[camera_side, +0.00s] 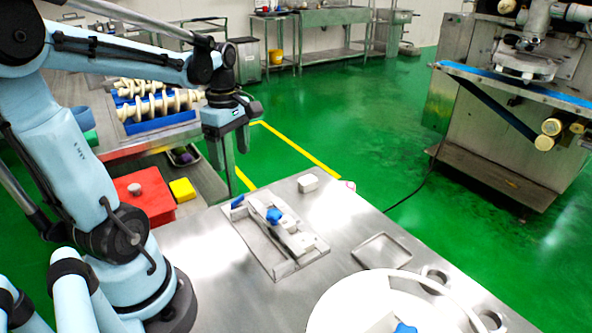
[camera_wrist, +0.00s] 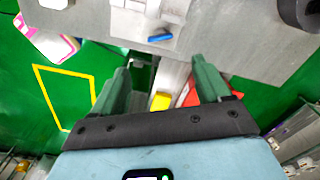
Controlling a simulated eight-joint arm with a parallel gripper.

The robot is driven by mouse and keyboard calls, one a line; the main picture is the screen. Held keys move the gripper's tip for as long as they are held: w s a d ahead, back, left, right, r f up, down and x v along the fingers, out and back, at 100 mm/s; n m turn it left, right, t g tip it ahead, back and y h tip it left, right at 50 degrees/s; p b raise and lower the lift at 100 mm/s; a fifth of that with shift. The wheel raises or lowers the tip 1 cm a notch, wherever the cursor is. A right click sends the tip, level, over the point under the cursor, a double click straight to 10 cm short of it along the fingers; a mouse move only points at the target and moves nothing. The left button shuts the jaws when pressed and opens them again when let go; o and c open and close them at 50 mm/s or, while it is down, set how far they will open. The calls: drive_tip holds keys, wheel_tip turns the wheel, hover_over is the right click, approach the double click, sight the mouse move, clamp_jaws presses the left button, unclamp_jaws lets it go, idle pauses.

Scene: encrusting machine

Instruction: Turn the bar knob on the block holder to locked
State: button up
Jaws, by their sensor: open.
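The block holder (camera_side: 283,270) is a shallow metal frame on the steel table, with pale blocks along it. A short blue bar, which looks like the bar knob (camera_side: 238,202), sits at its far left end; it also shows in the wrist view (camera_wrist: 159,38), lying nearly crosswise. I cannot read any lock marking. A blue lobed knob (camera_side: 273,214) sits on the holder's middle. My gripper (camera_side: 230,160) is open and empty, raised beyond the holder's far left end. In the wrist view its fingertips (camera_wrist: 161,68) are apart, with the bar knob ahead of them, not touching.
A small white block (camera_side: 308,183) stands behind the holder. A shallow tray (camera_side: 383,251) and a large white round part (camera_side: 345,305) lie to its right. A red box (camera_side: 143,200) and yellow block (camera_side: 182,190) are left of the table. Bare tabletop lies around the holder.

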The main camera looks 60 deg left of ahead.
sight(237, 198)
drive_tip(key=shift+f, duration=6)
drive_tip(key=c, duration=1)
drive_tip(key=m, duration=0.5)
drive_tip(key=shift+c, duration=0.2)
drive_tip(key=o, duration=1)
drive_tip(key=shift+o, duration=0.2)
drive_tip(key=shift+r, duration=0.1)
wheel_tip(237, 198, up, 12)
